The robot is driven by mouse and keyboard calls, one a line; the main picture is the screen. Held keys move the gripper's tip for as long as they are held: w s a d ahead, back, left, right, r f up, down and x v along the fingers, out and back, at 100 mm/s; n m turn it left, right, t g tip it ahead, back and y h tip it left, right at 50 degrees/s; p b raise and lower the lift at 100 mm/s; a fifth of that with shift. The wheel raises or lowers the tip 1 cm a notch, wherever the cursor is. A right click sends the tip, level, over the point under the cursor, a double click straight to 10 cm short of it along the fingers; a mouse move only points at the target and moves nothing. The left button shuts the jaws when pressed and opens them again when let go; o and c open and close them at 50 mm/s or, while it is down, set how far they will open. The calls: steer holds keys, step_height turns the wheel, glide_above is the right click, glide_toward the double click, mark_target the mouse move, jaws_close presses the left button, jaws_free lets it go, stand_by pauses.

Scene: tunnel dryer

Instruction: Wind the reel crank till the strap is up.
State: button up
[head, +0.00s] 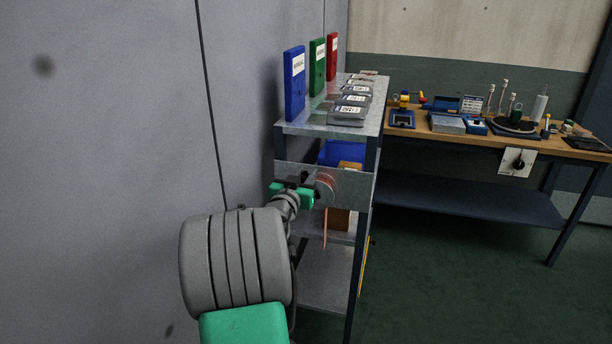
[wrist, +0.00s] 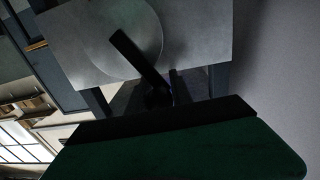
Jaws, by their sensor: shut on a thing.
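The reel (head: 326,189), a round drum with reddish strap wound on it, is mounted on a grey plate (head: 353,188) at the shelf's front. A strip of reddish strap (head: 325,232) hangs below it. My gripper (head: 298,183) is at the reel's left side, shut on the crank handle, which is mostly hidden by the jaws. In the wrist view a pale round disc (wrist: 105,45) shows, with the dark crank arm (wrist: 138,60) slanting from its middle down to my gripper (wrist: 160,98). The strap cannot be made out there.
The shelf rack (head: 308,128) carries blue, green and red binders and several grey boxes on top. A grey wall (head: 110,120) is close on the left. A workbench (head: 450,137) with tools stands at the back right. The green floor (head: 440,270) is clear.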

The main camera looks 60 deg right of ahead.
jaws_close()
steer(key=shift+f, duration=0.15)
stand_by(0.8)
